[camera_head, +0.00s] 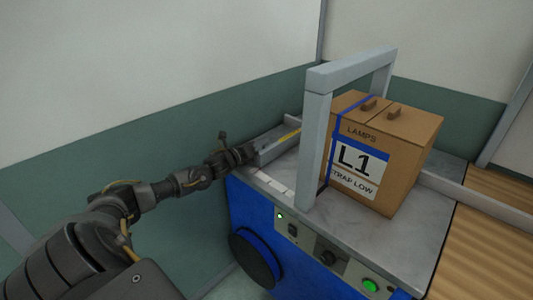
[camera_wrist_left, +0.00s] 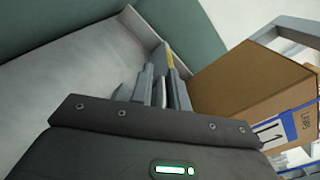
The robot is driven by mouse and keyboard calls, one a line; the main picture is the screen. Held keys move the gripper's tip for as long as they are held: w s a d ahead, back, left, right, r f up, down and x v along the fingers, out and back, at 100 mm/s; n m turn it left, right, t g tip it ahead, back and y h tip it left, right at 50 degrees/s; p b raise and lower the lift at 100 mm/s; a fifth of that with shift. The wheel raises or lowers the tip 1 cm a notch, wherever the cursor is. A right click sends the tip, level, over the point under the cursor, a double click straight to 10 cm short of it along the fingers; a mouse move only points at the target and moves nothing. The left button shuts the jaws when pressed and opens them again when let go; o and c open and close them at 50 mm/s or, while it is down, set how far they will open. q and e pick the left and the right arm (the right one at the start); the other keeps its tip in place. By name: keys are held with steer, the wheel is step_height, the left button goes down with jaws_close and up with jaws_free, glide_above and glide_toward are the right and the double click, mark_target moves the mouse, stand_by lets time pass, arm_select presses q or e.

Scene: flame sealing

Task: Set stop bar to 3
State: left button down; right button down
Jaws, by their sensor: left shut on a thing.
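The stop bar (camera_head: 278,143) is a grey metal bar with a yellow strip, lying across the left end of the machine's top. My left gripper (camera_head: 250,152) is at the bar's near left end. In the left wrist view, the fingers of my left gripper (camera_wrist_left: 165,92) are shut on a thin light grey upright piece that looks like part of the stop bar. The yellow strip (camera_wrist_left: 171,61) shows just beyond the fingertips. Scale numbers cannot be read. My right gripper is not in view.
A cardboard box (camera_head: 385,165) labelled L1 stands right of the bar, with a blue strap around it. A grey arch (camera_head: 317,150) rises over the machine top.

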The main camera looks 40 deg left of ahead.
arm_select(q)
steer(key=shift+r, duration=0.15)
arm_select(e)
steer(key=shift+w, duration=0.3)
arm_select(q)
steer(key=c, duration=1.7)
jaws_free()
steer(key=shift+o, duration=1)
steer(key=shift+s+f, duration=0.25)
steer(key=shift+s, duration=0.3)
steer(key=s, duration=0.8)
steer(key=shift+a+b, duration=0.3)
steer(key=shift+b, duration=0.1)
steer(key=shift+s+r, duration=0.15)
steer(key=shift+s, duration=0.65)
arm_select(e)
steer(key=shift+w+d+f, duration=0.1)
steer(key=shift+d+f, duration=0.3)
